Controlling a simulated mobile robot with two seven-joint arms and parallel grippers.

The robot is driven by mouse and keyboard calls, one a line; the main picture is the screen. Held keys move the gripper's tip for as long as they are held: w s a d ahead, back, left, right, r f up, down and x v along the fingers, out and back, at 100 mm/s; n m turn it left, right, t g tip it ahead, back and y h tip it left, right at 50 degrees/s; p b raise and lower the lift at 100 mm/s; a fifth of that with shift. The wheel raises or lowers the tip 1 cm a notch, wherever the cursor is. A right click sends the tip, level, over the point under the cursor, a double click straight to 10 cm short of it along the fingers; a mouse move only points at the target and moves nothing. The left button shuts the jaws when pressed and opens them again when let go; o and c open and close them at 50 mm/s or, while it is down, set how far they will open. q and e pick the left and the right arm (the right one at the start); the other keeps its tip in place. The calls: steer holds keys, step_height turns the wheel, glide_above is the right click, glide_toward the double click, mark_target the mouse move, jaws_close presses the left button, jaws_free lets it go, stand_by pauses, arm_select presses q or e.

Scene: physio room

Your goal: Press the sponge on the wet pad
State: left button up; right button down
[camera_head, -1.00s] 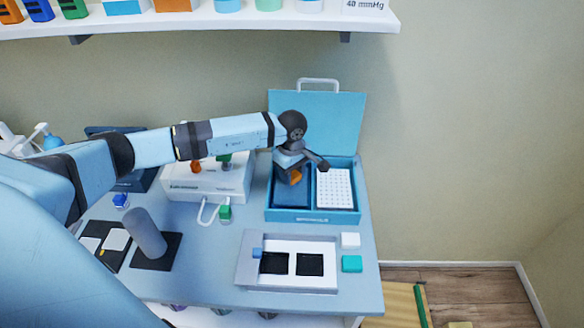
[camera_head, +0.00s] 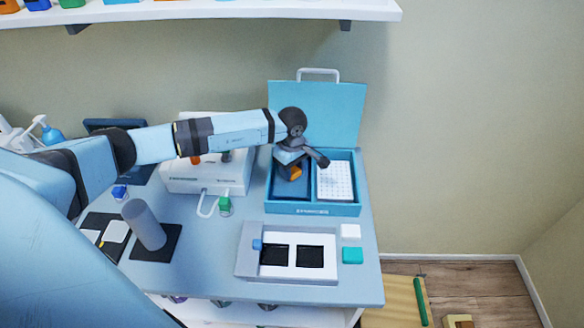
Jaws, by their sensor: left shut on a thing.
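My left gripper (camera_head: 300,164) reaches from the left over the open blue case (camera_head: 310,209). It points down over the case's left compartment and is shut on a small orange piece (camera_head: 296,173), which looks like the sponge and is partly hidden by the fingers. Under it lies the dark blue wet pad (camera_head: 291,190), filling the left compartment. I cannot tell whether the orange piece touches the pad. A white perforated plate (camera_head: 336,181) fills the right compartment. My right gripper is not in view.
A white tray (camera_head: 242,262) with two black squares stands in front of the case. White (camera_head: 351,232) and teal (camera_head: 352,255) blocks lie right of it. A grey cylinder (camera_head: 145,226) stands on the left, near a white device (camera_head: 181,184). The case lid stands open behind.

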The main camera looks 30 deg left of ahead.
arm_select(q)
steer(key=shift+f+b, duration=0.85)
steer(key=shift+f, duration=0.2)
stand_by(0.6)
steer(key=shift+s, duration=0.1)
stand_by(1.5)
steer(key=shift+r+p, duration=1.35)
steer(key=shift+r, duration=2.2)
